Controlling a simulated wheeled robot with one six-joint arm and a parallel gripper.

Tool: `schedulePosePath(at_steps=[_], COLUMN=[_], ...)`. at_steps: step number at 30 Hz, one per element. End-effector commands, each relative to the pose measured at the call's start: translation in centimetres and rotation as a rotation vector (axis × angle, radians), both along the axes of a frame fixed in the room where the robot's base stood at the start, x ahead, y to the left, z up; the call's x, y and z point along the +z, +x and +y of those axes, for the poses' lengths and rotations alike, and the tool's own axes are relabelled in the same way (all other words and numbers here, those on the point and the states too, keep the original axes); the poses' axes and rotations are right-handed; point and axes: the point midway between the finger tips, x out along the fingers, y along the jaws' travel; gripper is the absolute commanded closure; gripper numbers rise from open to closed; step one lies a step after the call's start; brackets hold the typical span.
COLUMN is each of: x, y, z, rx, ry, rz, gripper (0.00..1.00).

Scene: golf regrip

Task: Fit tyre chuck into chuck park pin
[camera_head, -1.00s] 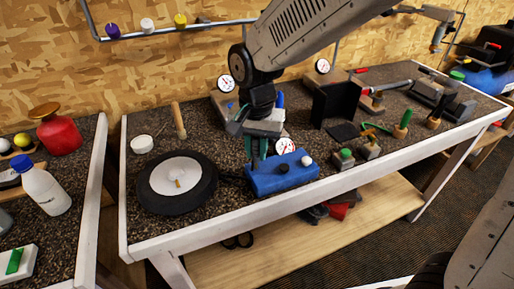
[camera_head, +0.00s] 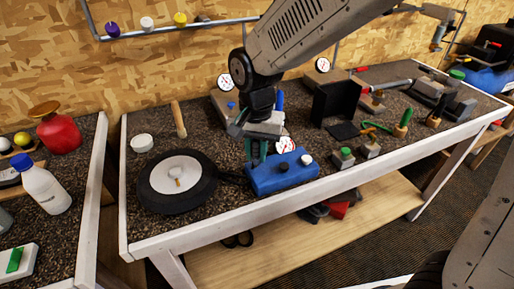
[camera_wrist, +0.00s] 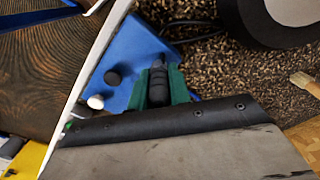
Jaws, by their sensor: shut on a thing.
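My gripper (camera_head: 256,158) is over the left part of the blue block (camera_head: 290,178) near the bench's front edge. In the wrist view its green fingers (camera_wrist: 158,76) are closed on either side of a dark, ribbed piece, apparently the tyre chuck (camera_wrist: 157,88). The blue block (camera_wrist: 128,50) lies beneath, with a black knob and a white knob on top. The chuck's lower end and any park pin under it are hidden, so I cannot tell whether they touch.
A wheel with a black tyre (camera_head: 155,197) lies left of the block, with a dark hose between. Small green-topped blocks (camera_head: 344,158) are to the right. The bench's white front edge (camera_head: 225,216) is close.

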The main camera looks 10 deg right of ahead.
Motion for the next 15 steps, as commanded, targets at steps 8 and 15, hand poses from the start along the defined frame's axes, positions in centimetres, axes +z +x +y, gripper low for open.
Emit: schedulePosePath(at_steps=[8, 15], x=[-0.7, -1.3], y=[0.0, 0.0], z=[0.0, 0.0], rx=[0.0, 0.0], ry=[0.0, 0.0], rz=[0.0, 0.0], gripper=[1.0, 1.0])
